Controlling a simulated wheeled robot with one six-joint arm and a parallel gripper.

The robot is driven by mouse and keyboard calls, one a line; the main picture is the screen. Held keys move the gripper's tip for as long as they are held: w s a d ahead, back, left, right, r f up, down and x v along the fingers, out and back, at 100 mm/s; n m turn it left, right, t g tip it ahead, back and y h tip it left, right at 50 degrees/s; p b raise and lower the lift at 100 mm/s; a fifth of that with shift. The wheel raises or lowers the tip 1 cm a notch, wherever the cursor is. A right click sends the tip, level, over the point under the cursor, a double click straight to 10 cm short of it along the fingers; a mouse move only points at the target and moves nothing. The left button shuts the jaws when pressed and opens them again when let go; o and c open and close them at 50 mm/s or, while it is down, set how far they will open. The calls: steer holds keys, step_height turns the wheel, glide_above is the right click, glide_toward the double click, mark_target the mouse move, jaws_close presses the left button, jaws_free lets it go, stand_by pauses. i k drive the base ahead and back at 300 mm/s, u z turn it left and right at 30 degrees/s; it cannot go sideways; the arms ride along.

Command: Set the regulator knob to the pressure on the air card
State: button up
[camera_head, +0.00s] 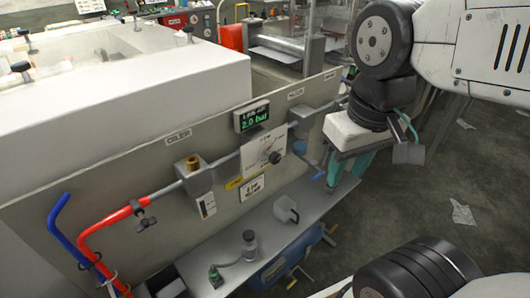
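The regulator is on the grey panel (110,190), with a white dial plate (262,150) and a small dark knob (274,157) on its lower right. The knob's exact setting is too small to read. Above it, a display (252,117) shows green text that reads 2.0 bar. A white card (251,188) with dark print hangs below the dial; its text is too small to read surely. My gripper (349,167) hangs to the right of the regulator, clear of the knob. Its two teal fingers point down and look apart, with nothing seen between them.
A red hose (108,223) and blue hose (58,225) are at the left. A pipe runs along the panel through a brass-topped fitting (193,170). A blue lever (319,175) is close to my gripper.

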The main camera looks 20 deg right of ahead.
mark_target(274, 158)
steer(key=z, duration=0.55)
steer(key=k, duration=0.75)
steer(key=z, duration=0.95)
steer(key=k, duration=0.5)
steer(key=z, duration=0.05)
steer(key=i, duration=0.95)
steer(key=u, duration=0.55)
